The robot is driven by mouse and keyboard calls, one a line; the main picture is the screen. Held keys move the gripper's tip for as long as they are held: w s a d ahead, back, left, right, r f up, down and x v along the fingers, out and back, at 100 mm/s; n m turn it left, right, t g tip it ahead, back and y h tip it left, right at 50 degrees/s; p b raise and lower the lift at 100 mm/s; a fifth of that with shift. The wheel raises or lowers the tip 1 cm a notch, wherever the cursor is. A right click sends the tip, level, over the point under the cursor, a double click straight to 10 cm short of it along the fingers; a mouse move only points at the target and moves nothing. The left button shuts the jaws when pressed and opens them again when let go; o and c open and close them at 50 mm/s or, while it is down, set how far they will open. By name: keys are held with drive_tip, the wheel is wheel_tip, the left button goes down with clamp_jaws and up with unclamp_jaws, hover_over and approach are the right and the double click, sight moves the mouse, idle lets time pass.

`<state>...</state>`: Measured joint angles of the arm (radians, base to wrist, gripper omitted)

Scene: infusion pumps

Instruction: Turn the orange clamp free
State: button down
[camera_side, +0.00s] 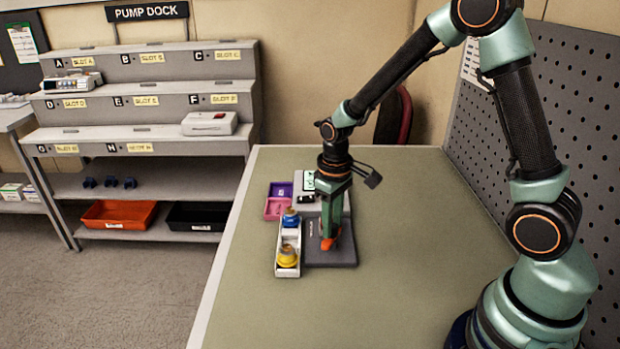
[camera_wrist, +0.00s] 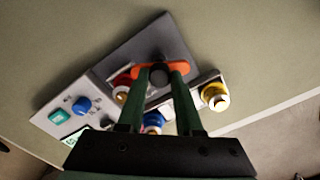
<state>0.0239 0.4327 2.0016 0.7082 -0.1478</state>
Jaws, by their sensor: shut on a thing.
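The orange clamp (camera_side: 327,244) is at the lower end of my gripper (camera_side: 329,236), over the dark grey plate (camera_side: 345,256) on the table. In the wrist view the orange clamp (camera_wrist: 178,69) is a bar with rounded ends and a dark round hub (camera_wrist: 160,76). My gripper (camera_wrist: 162,72) has its two green fingers shut on it, one on each side of the hub. The fingers hide part of the clamp.
A white tray (camera_side: 281,269) beside the plate holds a yellow-topped piece (camera_side: 288,255) and a blue-topped piece (camera_side: 291,218). Purple and pink bins (camera_side: 277,208) stand behind. The PUMP DOCK shelf (camera_side: 150,148) is at the left. The table's right and front are clear.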

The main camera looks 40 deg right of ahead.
drive_tip(key=m, duration=0.6)
drive_tip(key=shift+r, duration=0.1)
drive_tip(key=m, duration=0.6)
drive_tip(key=shift+m, duration=0.3)
drive_tip(key=shift+w, duration=0.1)
drive_tip(key=c, duration=0.6)
unclamp_jaws()
drive_tip(key=shift+r, duration=0.1)
wheel_tip(320, 180, up, 12)
drive_tip(key=shift+f, duration=0.1)
